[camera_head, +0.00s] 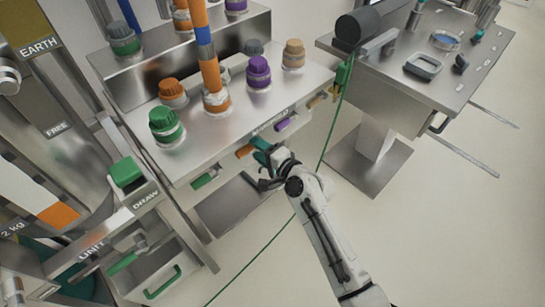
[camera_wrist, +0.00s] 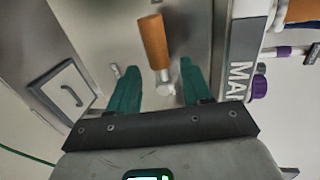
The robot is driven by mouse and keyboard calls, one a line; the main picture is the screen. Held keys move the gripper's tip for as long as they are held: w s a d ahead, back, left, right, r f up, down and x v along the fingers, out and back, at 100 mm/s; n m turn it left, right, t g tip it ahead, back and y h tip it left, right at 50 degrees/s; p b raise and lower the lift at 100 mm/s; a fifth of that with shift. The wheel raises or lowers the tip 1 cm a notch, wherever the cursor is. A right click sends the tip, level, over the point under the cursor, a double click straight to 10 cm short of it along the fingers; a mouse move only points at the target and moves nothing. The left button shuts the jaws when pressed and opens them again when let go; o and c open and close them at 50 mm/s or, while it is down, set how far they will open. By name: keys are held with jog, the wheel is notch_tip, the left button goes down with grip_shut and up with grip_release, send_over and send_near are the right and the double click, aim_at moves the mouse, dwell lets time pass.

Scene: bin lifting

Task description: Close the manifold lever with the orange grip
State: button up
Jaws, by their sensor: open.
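The lever with the orange grip (camera_head: 244,151) sticks out from the front edge of the manifold bench (camera_head: 225,150) in the head view. In the wrist view, the orange grip (camera_wrist: 153,42) points up and away, with its metal end lower down, between the two teal fingers. My gripper (camera_head: 260,149) is at the bench's front edge, just right of the orange grip. It is open in the wrist view (camera_wrist: 158,66), with a gap visible on both sides of the lever. The fingers partly hide the bench edge in the head view.
A green lever (camera_head: 203,181) is left of the orange one. A purple lever (camera_head: 287,123) and a tan lever (camera_head: 313,102) are to the right. Knobs and an orange pipe (camera_head: 210,75) stand on the bench. A green hose (camera_head: 335,120) hangs right of my arm. A steel table (camera_head: 425,75) stands right.

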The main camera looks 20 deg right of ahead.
jog(key=v, duration=0.7)
jog(key=shift+s+d, duration=0.1)
jog(key=shift+s, duration=0.05)
jog(key=s+f+n+g+p, duration=0.1)
jog(key=s+f+n+g, duration=0.3)
jog(key=s, duration=0.3)
jog(key=s+f+n+g, duration=0.1)
jog(key=s+n+g, duration=0.2)
jog(key=s+n, duration=0.35)
jog(key=s+d+n+g+h, duration=0.2)
jog(key=s+d+g, duration=0.1)
jog(key=s, duration=0.6)
jog(key=s+d+r+n+g+h+p, duration=0.1)
jog(key=s+d+n+g+h, duration=0.1)
jog(key=s, duration=0.8)
jog(key=shift+d+r+g+h, duration=0.25)
jog(key=shift+d+g+h, duration=0.25)
jog(key=shift+g, duration=0.5)
